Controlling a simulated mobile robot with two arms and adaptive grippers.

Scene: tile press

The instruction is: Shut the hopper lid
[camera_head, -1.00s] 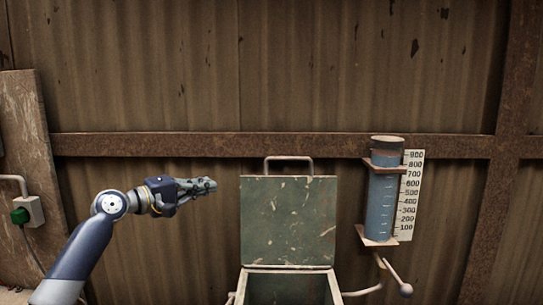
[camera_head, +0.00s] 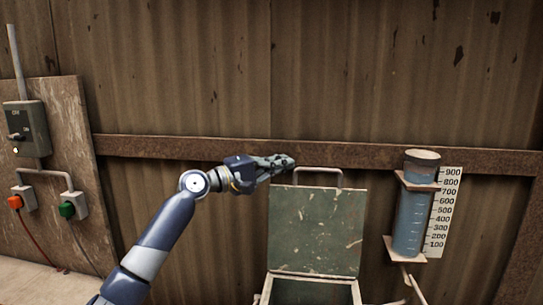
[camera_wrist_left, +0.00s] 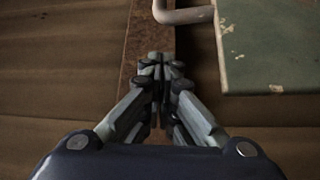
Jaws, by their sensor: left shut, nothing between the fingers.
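The hopper lid (camera_head: 316,230) is a worn green panel standing upright, open, at the back of the hopper (camera_head: 312,291). A pale bar handle (camera_head: 318,171) sticks up from its top edge. My left gripper (camera_head: 287,161) is shut and empty, just left of the handle and near its height; I see no contact. My right gripper is not in view.
A blue measuring cylinder (camera_head: 411,222) with a white scale (camera_head: 443,215) stands right of the lid. A board with a switch box (camera_head: 27,130), a red button (camera_head: 15,202) and a green button (camera_head: 67,209) is at left. A rusty beam (camera_head: 440,158) crosses the corrugated wall.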

